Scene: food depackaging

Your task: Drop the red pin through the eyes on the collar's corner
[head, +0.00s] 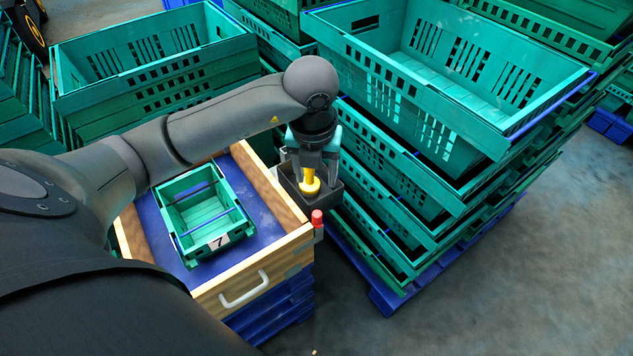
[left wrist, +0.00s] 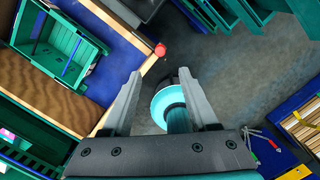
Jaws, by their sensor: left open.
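The red pin (head: 317,217) shows its red head at the near right corner of the wooden collar (head: 262,262). Its head also shows at the collar's corner in the left wrist view (left wrist: 160,49). Its shaft and the eyes are too small or hidden to make out. My left gripper (head: 312,178) points down beyond the pin, over a small black bin. In the left wrist view its two fingers (left wrist: 159,77) are spread, apart from the red head, with no pin between them. My right gripper is in neither view.
A green crate marked 7 (head: 217,242) stands on the blue surface inside the collar. The black bin (head: 331,195) hangs by the collar's right side, with a yellow object (head: 310,184) at it. Tall green crate stacks (head: 478,122) stand close on the right. Floor at lower right is clear.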

